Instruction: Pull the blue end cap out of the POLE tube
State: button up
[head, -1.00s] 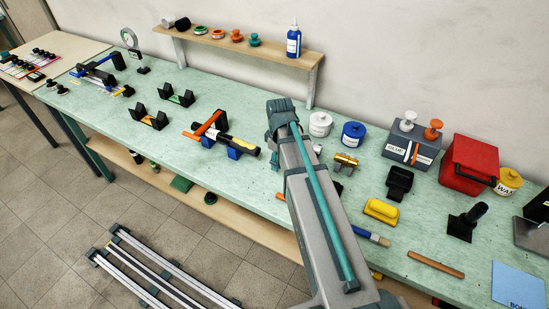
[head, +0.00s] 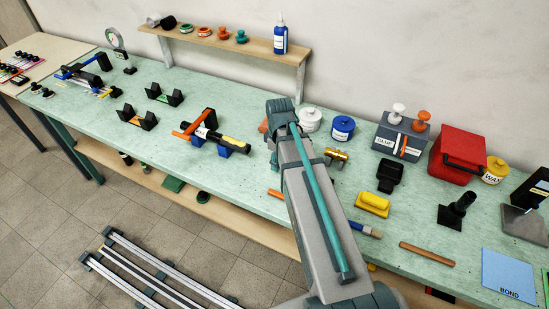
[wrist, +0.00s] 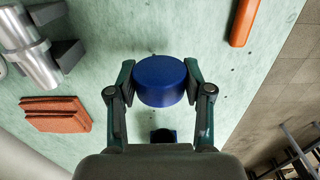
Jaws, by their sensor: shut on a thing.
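My gripper (wrist: 160,88) is shut on the blue end cap (wrist: 160,78), with one finger on each side of it. In the wrist view the cap shows whole, with bench top around it and no tube joined to it. In the head view my arm hides the gripper and cap. A black tube with a yellow band (head: 236,141) lies in blue supports under an orange clamp lever (head: 187,134), left of my arm. Its lettering is too small to read. A dark object with a blue part (wrist: 163,135) shows below the cap; I cannot tell what it is.
A brick-red stack (wrist: 56,114) and grey metal cylinders (wrist: 30,52) lie left in the wrist view, an orange bar (wrist: 243,22) at upper right. Right of my arm are white and blue jars (head: 343,127), a glue dispenser (head: 402,138) and a red box (head: 458,153).

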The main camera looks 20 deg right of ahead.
dwell(0.3)
jog(key=shift+s+d+p, duration=0.3)
jog(key=shift+s+d, duration=0.75)
jog(key=shift+s, duration=0.1)
